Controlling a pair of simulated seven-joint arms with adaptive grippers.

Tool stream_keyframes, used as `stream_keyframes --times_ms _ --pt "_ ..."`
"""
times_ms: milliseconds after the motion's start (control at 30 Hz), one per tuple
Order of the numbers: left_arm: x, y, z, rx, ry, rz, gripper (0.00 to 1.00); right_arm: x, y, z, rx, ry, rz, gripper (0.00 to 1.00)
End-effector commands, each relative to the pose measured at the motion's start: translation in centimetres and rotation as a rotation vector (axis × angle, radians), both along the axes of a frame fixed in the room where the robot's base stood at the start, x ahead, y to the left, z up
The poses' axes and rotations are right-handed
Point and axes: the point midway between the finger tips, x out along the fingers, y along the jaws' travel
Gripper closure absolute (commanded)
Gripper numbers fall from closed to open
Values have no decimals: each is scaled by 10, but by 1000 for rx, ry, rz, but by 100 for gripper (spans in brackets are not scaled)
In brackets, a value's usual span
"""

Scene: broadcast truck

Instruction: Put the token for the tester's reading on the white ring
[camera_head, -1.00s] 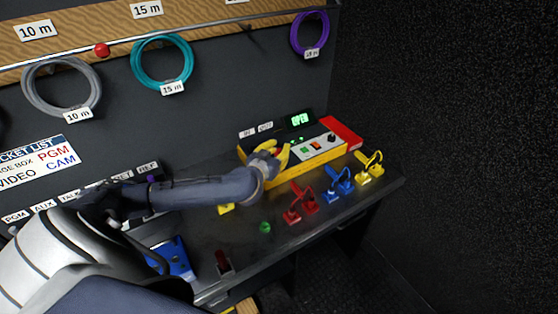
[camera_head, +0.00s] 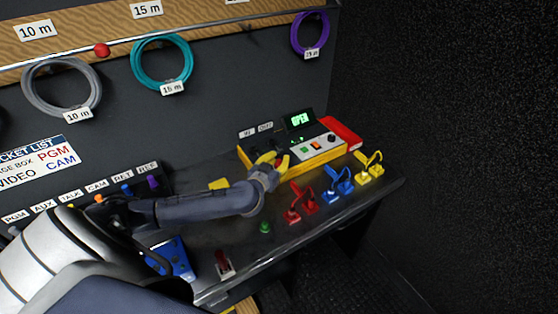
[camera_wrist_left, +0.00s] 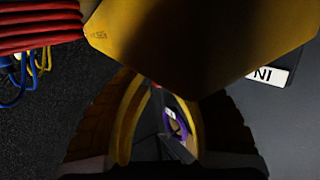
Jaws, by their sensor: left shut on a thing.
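The tester is a yellow box (camera_head: 327,157) on the bench in the head view. Its small screen (camera_head: 299,119) shows a bright green reading I cannot make out. My left gripper (camera_head: 277,162) is at the tester's near left side, shut on a small dark red thing that its fingers mostly hide. In the left wrist view a large yellow body (camera_wrist_left: 200,45) fills the top, just past the fingertips. A green token-like piece (camera_head: 264,227) lies on the bench, and a yellow piece (camera_head: 218,184) shows behind my forearm. I cannot make out the white ring. My right gripper is not in view.
Red (camera_head: 302,203), blue (camera_head: 339,182) and yellow (camera_head: 370,168) looped plugs stand along the bench's right side. A blue box (camera_head: 183,262) and a red switch-like piece (camera_head: 223,265) are near the front edge. Cable coils hang behind.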

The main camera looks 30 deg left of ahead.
Motion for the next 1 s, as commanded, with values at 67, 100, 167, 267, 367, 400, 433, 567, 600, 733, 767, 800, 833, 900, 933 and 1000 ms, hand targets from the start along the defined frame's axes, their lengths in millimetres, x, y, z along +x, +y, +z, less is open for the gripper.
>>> stream_keyframes --times_ms 67,100,167,267,367,400,433,567,600,733,767,800,833,900,933,1000 --pt "0 0 -2 0 0 0 88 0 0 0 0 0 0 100" --pt "0 0 -2 0 0 0 72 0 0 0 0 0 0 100" --pt "0 0 -2 0 0 0 65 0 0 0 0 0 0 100" --pt "0 0 -2 0 0 0 53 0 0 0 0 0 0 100" --pt "0 0 -2 0 0 0 53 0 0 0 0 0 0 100" --pt "0 0 -2 0 0 0 53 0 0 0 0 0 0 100" --pt "0 0 -2 0 0 0 53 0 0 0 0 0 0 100" --pt "0 0 0 0 0 0 53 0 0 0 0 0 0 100" --pt "0 0 2 0 -1 0 53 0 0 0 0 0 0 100" --pt "-14 -2 3 3 0 -2 53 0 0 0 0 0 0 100" --pt "-18 -2 4 3 1 -2 53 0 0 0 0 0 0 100" --pt "-24 -3 5 1 2 -2 53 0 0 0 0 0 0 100" --pt "-29 -4 6 1 2 -2 53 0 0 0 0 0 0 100" --pt "-42 -5 9 2 2 -3 53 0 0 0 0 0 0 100" --pt "-48 -6 10 1 2 -2 53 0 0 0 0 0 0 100" --pt "-60 -8 13 0 2 -2 53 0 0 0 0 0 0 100"
